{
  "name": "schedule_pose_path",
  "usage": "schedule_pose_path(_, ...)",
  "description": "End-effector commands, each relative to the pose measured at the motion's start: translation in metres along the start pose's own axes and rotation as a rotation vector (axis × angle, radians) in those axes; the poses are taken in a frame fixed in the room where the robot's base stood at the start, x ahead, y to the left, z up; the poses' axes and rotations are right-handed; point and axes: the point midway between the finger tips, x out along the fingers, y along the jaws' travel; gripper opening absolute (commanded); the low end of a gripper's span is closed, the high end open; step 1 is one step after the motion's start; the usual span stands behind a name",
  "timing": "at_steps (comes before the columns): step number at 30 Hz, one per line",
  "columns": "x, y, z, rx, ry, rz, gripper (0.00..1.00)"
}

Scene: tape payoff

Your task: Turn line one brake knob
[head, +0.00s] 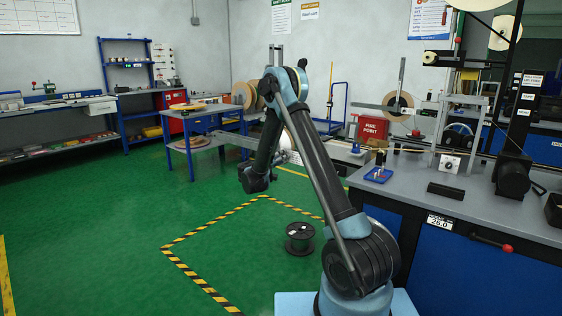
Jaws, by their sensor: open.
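A small white plate with a round dark knob (449,165) stands on the grey bench, under a grey frame on the right. It may be the line one brake knob; its label is too small to read. A lever with a red end (507,248) sticks out of the bench's blue front beside a "26.0" display (440,221). My arm rises from the front centre and folds down to the left. My gripper (256,181) is at its dark end, over the green floor, well left of the bench and apart from the knob. Its fingers are hard to make out; nothing shows held.
A black spool (300,239) stands on the floor inside a striped yellow-black outline. A black block (446,191), a blue tray (378,175) and a dark motor-like unit (512,176) are on the bench (415,196). A blue table (205,124) stands behind. The left floor is clear.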

Motion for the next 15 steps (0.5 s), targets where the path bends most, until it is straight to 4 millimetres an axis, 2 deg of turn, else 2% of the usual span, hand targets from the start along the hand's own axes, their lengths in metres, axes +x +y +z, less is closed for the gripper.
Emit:
schedule_pose_path(7,0.0006,0.0,0.0002,0.0,0.0,0.0,0.43)
schedule_pose_path(12,0.0006,0.0001,0.0003,0.0,-0.001,0.0,0.04)
schedule_pose_path(13,0.0006,0.0,0.0003,0.0,-0.001,0.0,0.0)
schedule_pose_path(15,0.0006,-0.0001,0.0003,0.0,-0.001,0.0,0.0)
